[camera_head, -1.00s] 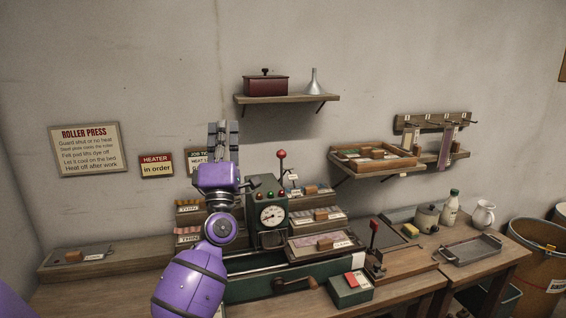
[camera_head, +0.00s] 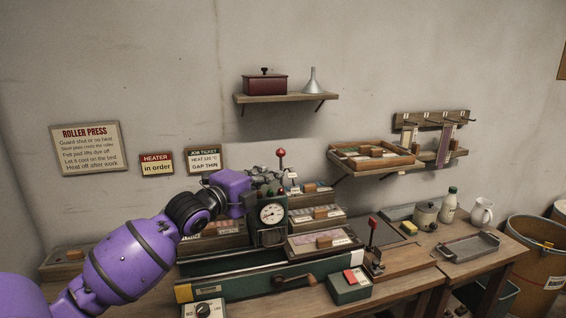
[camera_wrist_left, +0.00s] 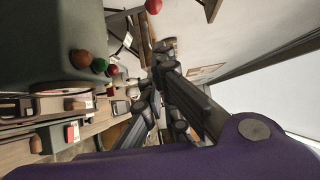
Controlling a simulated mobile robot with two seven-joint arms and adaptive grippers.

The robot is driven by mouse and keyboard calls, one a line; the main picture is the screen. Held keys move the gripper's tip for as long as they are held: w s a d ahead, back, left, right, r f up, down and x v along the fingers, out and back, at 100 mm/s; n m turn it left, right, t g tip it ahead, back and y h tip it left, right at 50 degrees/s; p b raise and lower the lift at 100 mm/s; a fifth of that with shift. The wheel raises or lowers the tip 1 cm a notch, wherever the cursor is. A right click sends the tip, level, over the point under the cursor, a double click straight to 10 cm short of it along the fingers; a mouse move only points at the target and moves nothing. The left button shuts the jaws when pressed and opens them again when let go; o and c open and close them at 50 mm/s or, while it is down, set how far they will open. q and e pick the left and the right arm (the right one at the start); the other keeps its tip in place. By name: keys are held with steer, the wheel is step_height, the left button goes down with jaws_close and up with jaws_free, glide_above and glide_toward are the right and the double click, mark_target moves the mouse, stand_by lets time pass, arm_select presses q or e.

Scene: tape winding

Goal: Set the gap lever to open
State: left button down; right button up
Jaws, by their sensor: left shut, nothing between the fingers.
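The roller press (camera_head: 272,240) is a dark green machine with a round dial (camera_head: 271,213). A lever with a red ball knob (camera_head: 281,153) stands up at its top, with small label plates beside it; I cannot read them. The red knob (camera_wrist_left: 153,6) also shows at the top edge of the left wrist view. My left gripper (camera_head: 264,174) is at the press top, just left of the lever and apart from its knob. Its fingers (camera_wrist_left: 155,76) are shut and empty in the left wrist view. My right gripper is out of view.
A second red-topped lever (camera_head: 373,224) stands right of the press, near a green box (camera_head: 349,288). A wall shelf (camera_head: 286,98) holds a dark red box and funnel above. The job ticket (camera_head: 205,160) reads "GAP THIN". Trays of samples crowd behind the press.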

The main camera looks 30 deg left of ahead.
mark_target(281, 158)
arm_select(q)
steer(key=w, duration=0.7)
steer(key=shift+w+d+r, duration=0.1)
steer(key=shift+w+d, duration=0.1)
steer(key=shift+d, duration=0.1)
steer(key=w+a, duration=0.2)
steer(key=w, duration=0.1)
steer(key=shift+w+a, duration=0.15)
steer(key=shift+a, duration=0.15)
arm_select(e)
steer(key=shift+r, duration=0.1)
arm_select(q)
steer(key=shift+w+a+r+b, duration=0.15)
steer(key=shift+w+a+b, duration=0.5)
steer(key=shift+a+b, duration=0.15)
steer(key=shift+r, duration=0.15)
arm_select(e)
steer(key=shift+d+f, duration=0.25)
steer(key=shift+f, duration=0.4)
